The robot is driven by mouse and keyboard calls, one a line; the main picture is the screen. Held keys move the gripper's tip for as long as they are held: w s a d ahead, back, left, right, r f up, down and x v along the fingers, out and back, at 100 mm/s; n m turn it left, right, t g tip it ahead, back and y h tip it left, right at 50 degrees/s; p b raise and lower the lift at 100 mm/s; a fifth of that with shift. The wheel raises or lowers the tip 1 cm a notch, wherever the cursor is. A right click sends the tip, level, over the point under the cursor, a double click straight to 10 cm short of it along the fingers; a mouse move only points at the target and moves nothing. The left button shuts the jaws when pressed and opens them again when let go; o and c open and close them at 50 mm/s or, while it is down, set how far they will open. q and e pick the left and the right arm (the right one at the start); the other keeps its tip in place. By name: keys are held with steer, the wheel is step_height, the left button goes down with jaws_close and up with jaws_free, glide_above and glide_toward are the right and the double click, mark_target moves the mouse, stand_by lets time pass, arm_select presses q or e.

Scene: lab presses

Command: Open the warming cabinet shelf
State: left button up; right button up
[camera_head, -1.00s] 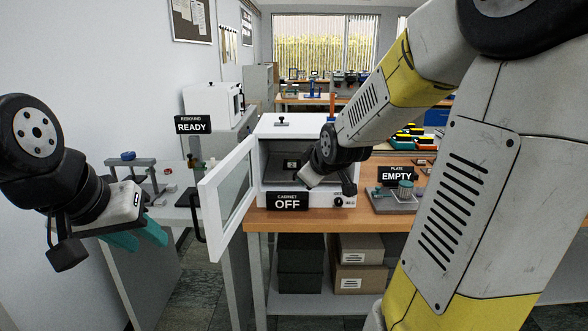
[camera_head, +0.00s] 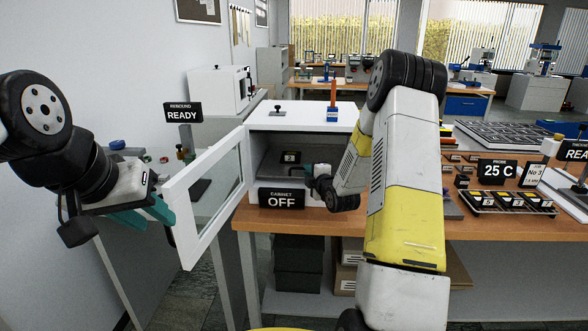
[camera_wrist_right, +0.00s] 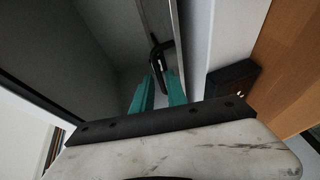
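The white warming cabinet (camera_head: 300,112) stands on the wooden bench with its glazed door (camera_head: 205,200) swung open to the left. Inside is a grey shelf (camera_head: 275,166), partly hidden by my right arm. My right gripper (camera_head: 318,174) is at the cabinet opening, in front of the shelf. In the right wrist view its teal fingers (camera_wrist_right: 158,85) are apart, with a dark handle (camera_wrist_right: 156,52) at and just beyond the tips; I cannot tell whether they touch it. My left gripper (camera_head: 155,213) is at the door's outer edge, its teal fingers apart and overlapping the door in view.
A "CABINET OFF" sign (camera_head: 282,198) stands at the cabinet's front. A tray of small blocks (camera_head: 500,203) and a "25 C" sign (camera_head: 498,171) are right on the bench. Boxes (camera_head: 298,262) sit below. A "READY" sign (camera_head: 183,112) is behind the door.

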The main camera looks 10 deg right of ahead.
steer(key=shift+x, duration=2)
jaws_close()
